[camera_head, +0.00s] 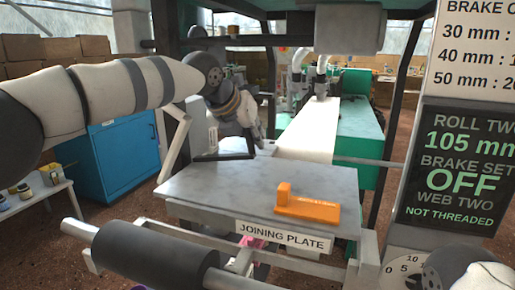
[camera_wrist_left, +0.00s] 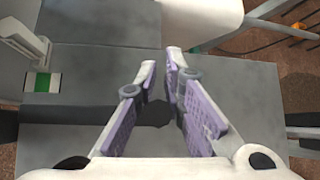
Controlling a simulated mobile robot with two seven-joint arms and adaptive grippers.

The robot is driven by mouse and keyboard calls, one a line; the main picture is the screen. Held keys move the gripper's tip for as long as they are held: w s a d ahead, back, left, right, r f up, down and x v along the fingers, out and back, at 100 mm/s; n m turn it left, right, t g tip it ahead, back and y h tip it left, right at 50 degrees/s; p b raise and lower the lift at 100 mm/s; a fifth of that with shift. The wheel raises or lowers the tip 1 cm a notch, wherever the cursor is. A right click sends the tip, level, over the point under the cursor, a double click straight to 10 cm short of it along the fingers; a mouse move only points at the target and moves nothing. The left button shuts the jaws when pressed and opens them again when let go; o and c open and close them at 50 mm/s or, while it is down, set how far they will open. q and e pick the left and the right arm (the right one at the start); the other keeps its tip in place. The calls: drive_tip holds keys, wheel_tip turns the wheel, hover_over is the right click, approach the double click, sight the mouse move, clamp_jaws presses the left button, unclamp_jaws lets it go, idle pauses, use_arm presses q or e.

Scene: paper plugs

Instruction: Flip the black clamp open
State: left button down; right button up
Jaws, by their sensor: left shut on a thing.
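The black clamp (camera_head: 222,157) is a thin dark bar lying low along the back edge of the grey joining plate (camera_head: 200,185), with a short upright part at its right end. My left gripper (camera_head: 261,141) reaches down from the left with its fingers at that right end. In the left wrist view the fingers (camera_wrist_left: 160,66) with purple pads almost meet at the tips. They are shut on the clamp, though the gripped part is mostly hidden. A dark patch of the clamp (camera_wrist_left: 155,113) shows between the fingers. My right gripper is out of view.
An orange block (camera_head: 308,206) sits on the plate's right half. A dark roller (camera_head: 155,258) lies in front of the plate. A white web (camera_head: 310,130) runs away behind it. A sign panel (camera_head: 455,165) stands at right, and a blue cabinet (camera_head: 125,150) at left.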

use_arm(q)
drive_tip(key=w+a+r+n+h+b, duration=0.1)
drive_tip(key=a+r+n+h, duration=0.1)
drive_tip(key=a+r+h, duration=0.1)
drive_tip(key=shift+w+a+r+g+h, duration=0.15)
drive_tip(key=shift+a+r+g+h, duration=0.25)
drive_tip(key=shift+r, duration=0.85)
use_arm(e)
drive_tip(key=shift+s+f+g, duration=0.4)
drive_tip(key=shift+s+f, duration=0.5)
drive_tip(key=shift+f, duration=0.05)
use_arm(q)
drive_tip(key=c, duration=1.7)
unclamp_jaws()
drive_tip(key=shift+a, duration=0.1)
drive_tip(key=shift+o, duration=0.2)
drive_tip(key=shift+r, duration=0.1)
